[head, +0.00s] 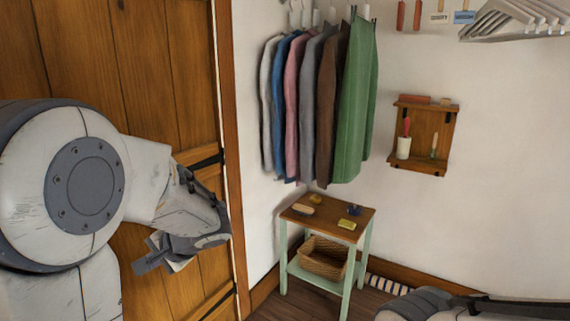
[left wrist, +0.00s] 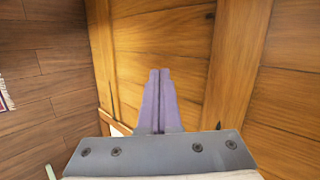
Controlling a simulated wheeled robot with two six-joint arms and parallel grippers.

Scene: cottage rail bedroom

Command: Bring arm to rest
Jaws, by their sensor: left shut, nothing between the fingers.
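My left arm comes in from the left in the head view, bent in front of the wooden door (head: 95,55). My left gripper (head: 142,267) is at the arm's end, pointing down and to the left, with nothing held. In the left wrist view the two fingers of the left gripper (left wrist: 160,75) lie together, shut and empty, in front of wooden planks (left wrist: 162,40). Part of my right arm shows at the bottom right of the head view. The right gripper is not visible.
Several garments hang on the wall, a green one (head: 355,105) nearest. A small table (head: 327,219) below bears small items, with a wicker basket (head: 323,258) on its lower shelf. A wooden wall shelf (head: 428,165) and white hangers (head: 515,18) are at right.

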